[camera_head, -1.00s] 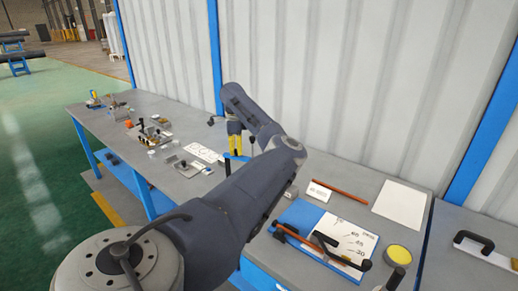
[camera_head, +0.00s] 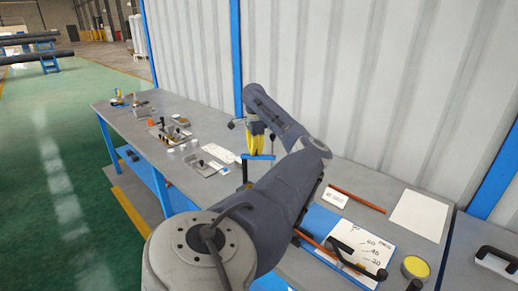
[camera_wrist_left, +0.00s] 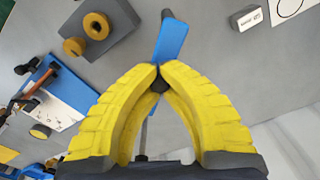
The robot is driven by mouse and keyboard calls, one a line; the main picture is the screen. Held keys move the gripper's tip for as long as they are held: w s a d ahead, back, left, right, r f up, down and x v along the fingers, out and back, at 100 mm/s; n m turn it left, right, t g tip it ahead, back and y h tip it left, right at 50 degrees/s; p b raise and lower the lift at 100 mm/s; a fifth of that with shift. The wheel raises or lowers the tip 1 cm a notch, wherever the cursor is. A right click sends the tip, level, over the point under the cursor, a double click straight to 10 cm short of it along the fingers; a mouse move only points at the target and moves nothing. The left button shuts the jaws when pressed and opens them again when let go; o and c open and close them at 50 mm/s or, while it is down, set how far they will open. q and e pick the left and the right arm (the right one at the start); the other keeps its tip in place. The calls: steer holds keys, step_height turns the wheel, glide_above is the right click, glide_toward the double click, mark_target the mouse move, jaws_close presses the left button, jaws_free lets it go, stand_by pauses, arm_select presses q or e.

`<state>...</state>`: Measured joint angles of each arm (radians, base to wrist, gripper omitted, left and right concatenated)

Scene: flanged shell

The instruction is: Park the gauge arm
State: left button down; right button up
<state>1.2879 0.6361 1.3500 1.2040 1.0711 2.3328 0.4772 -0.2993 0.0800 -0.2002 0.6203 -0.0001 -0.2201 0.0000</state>
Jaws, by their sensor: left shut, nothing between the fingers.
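My left gripper (camera_head: 256,151) is shut and empty, its yellow fingers pointing down over the middle of the bench. The wrist view shows its fingertips (camera_wrist_left: 160,72) together by a blue bar (camera_wrist_left: 171,42) and a dark knob. The blue bar (camera_head: 259,157) also shows at the fingertips in the head view; I cannot tell whether they touch it. A blue and white angle board (camera_head: 318,219) marked in degrees lies to the right, with an orange bar (camera_head: 317,244) and a black handle across it. I cannot tell which bar is the gauge arm. My right gripper is out of view.
A white card (camera_head: 335,197), a red rod (camera_head: 357,200), a white sheet (camera_head: 420,215) and a yellow round pad (camera_head: 415,267) lie on the right. Several small fixtures (camera_head: 170,132) stand at the bench's left. A corrugated wall (camera_head: 370,90) runs behind.

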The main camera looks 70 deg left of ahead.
arm_select(q)
steer(key=c, duration=1.3)
jaws_free()
step_height(320, 180, up, 12)
